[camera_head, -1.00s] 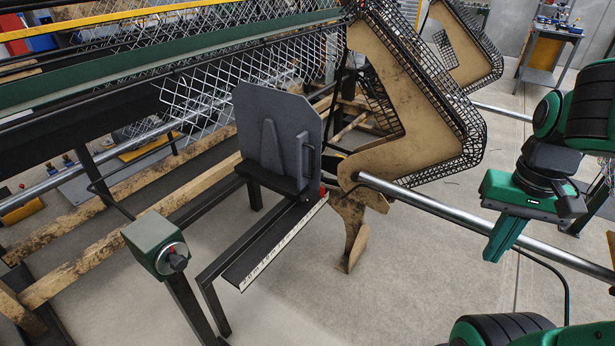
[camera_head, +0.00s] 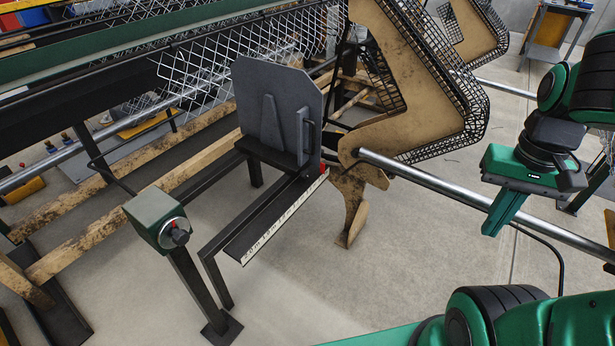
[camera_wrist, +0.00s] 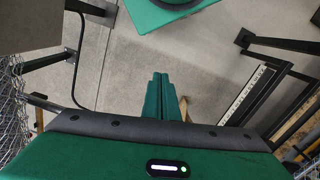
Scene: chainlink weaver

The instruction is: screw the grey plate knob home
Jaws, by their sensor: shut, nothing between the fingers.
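The grey plate (camera_head: 270,105) stands upright on a dark rail with a pale scale strip (camera_head: 285,208) along its edge. My gripper (camera_head: 496,228) hangs fingers down, well to the right of the plate, shut and empty. In the wrist view its green fingers (camera_wrist: 162,78) lie together over bare floor. The scale strip also shows there (camera_wrist: 247,95), right of the fingers; the red knob does not.
A green box with a dial (camera_head: 160,220) stands on a post at the lower left. A long metal bar (camera_head: 430,180) runs between the plate and my gripper. Tan bent frames with mesh (camera_head: 400,100) stand behind.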

